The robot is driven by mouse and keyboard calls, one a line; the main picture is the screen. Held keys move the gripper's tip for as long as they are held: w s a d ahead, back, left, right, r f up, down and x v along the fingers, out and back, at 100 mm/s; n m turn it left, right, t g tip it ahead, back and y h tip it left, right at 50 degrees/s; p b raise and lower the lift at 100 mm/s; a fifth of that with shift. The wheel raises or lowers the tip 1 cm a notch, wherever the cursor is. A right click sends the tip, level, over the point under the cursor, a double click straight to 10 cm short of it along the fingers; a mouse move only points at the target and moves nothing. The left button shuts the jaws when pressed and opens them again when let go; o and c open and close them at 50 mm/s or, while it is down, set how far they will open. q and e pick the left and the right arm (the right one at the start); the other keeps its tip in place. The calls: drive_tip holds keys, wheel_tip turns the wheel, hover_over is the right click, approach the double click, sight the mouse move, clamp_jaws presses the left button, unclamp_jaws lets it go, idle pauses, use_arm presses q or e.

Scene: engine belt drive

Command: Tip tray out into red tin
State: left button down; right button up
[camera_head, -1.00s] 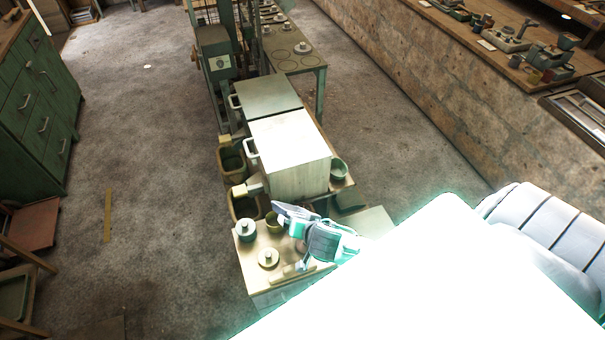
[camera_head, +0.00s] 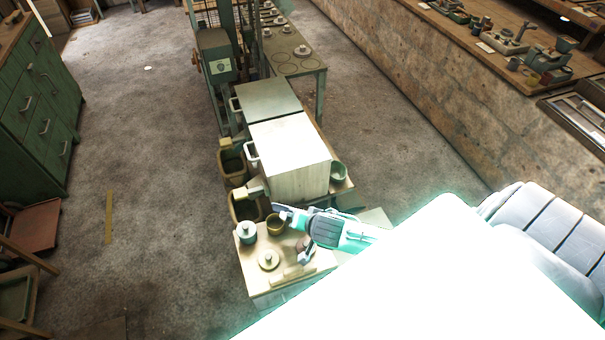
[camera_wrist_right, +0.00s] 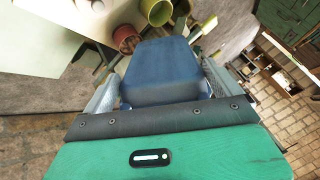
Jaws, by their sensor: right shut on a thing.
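My right gripper (camera_head: 308,222) reaches in from the right over the small bench in the head view. In the right wrist view its two grey fingers (camera_wrist_right: 160,98) are shut on a blue tray (camera_wrist_right: 162,68). The tray looks tilted; its contents are hidden. In the head view the tray (camera_head: 287,212) is small, thin and edge-on. The red tin (camera_wrist_right: 126,38) stands just beyond the tray in the wrist view. My left gripper is not in view.
An olive pot (camera_head: 275,224), a lidded green pot (camera_head: 246,232) and a round knobbed piece (camera_head: 268,260) share the bench (camera_head: 262,290). The olive pot (camera_wrist_right: 158,12) is close beside the red tin. A large white box (camera_head: 290,155) stands just behind.

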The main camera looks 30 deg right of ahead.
drive_tip(key=shift+w+d+r+g+y+p, duration=0.3)
drive_tip(key=shift+w+d+r+y+p, duration=0.1)
drive_tip(key=shift+w+d+r, duration=0.2)
idle(0.4)
drive_tip(key=shift+w+d+r+m+g+y, duration=0.3)
drive_tip(key=shift+d+r, duration=0.1)
drive_tip(key=shift+d, duration=0.15)
drive_tip(key=shift+w+d, duration=0.15)
